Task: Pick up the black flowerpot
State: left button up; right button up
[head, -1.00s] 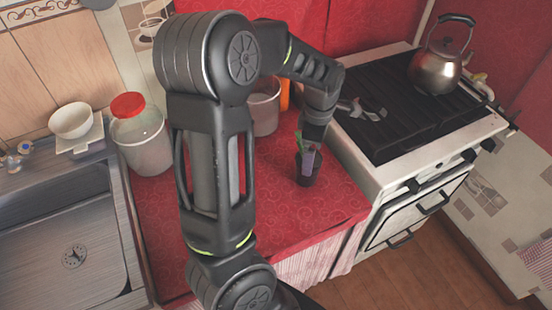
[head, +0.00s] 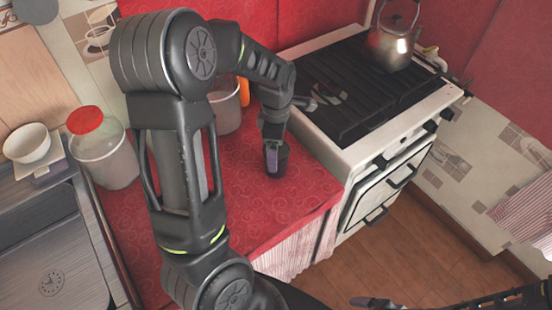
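The small black flowerpot (head: 282,162) stands on the red counter near the stove's left side. My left arm reaches over the counter from the left, and its gripper (head: 273,152) points down at the pot. A purple-grey finger overlaps the pot's left side. The arm and gripper hide the plant and part of the rim. I cannot tell whether the fingers press on the pot. Part of my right arm shows at the bottom right edge, with what looks like its gripper (head: 375,303) low over the floor and partly cut off.
A stove (head: 355,158) with a metal kettle (head: 392,42) is right of the pot. A red-lidded jar (head: 105,158), a white bowl (head: 27,143) and a sink (head: 60,270) are at left. A clear container (head: 226,108) and an orange object (head: 244,92) stand behind my arm. The front counter is clear.

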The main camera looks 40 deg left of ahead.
pick_arm(q)
jog(key=shift+w+f+p, duration=0.1)
jog(key=shift+f+p, duration=0.5)
jog(key=shift+f, duration=2)
jog(key=c, duration=1.9)
jog(key=shift+o, duration=0.2)
notch_tip(320, 180, up, 10)
jog(key=shift+r+b, duration=0.1)
jog(key=shift+b, duration=0.45)
